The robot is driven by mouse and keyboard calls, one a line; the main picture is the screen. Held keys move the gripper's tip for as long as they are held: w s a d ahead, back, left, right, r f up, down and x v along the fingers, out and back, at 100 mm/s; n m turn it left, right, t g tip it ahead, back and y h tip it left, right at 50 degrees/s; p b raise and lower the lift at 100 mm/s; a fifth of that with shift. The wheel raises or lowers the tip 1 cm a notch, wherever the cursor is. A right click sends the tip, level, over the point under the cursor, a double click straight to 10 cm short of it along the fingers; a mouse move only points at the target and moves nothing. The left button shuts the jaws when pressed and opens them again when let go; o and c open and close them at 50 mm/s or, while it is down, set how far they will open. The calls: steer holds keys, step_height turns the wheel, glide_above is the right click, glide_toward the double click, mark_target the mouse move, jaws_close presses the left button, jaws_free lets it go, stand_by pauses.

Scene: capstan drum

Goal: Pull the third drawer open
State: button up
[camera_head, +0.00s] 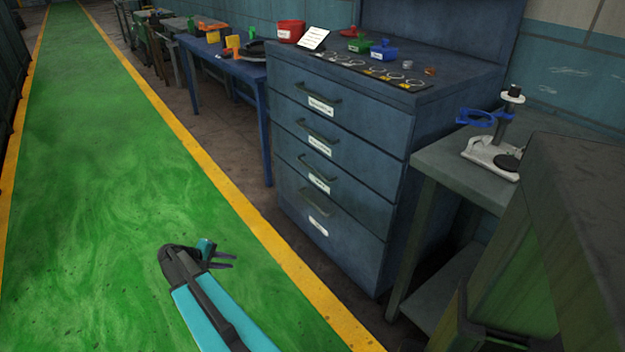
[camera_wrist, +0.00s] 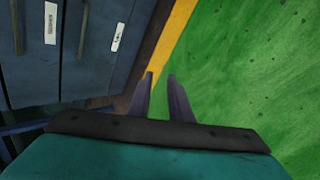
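The blue-grey cabinet (camera_head: 350,120) has several stacked drawers, all looking shut. The third drawer from the top (camera_head: 352,187) has a bar handle (camera_head: 316,171) with a white label (camera_head: 319,184) under it. My gripper (camera_head: 232,261) is over the green floor, left of the cabinet and apart from it. In the wrist view, my gripper (camera_wrist: 160,78) has its two fingers apart with nothing between them. Part of the cabinet front (camera_wrist: 75,75) shows turned sideways at the left of that view, with two white labels.
A blue table (camera_head: 225,66) stands beyond the cabinet. A grey bench (camera_head: 455,160) with a white stand is to its right, and a dark green box (camera_head: 560,240) is at the near right. Small items lie on the cabinet top. The green floor (camera_head: 110,180) is clear.

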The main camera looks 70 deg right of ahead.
steer(key=s+d+r+m+g+h+b, duration=0.1)
steer(key=d+r+h+b, duration=0.2)
steer(key=d, duration=0.7)
steer(key=s+d+r+m+g+b, duration=0.1)
steer(key=d+r+b, duration=0.3)
steer(key=d, duration=0.7)
steer(key=m+g+h+b, duration=0.2)
steer(key=g, duration=0.1)
glide_toward(312, 169)
steer(key=f+v, duration=0.1)
steer(key=v, duration=0.2)
steer(key=shift+w+r, duration=0.15)
steer(key=shift+r, duration=0.35)
steer(key=shift+d+f+t, duration=0.1)
steer(key=shift+t, duration=0.2)
steer(key=b+x, duration=0.3)
steer(key=x, duration=1)
steer(key=shift+d, duration=0.25)
jaws_close()
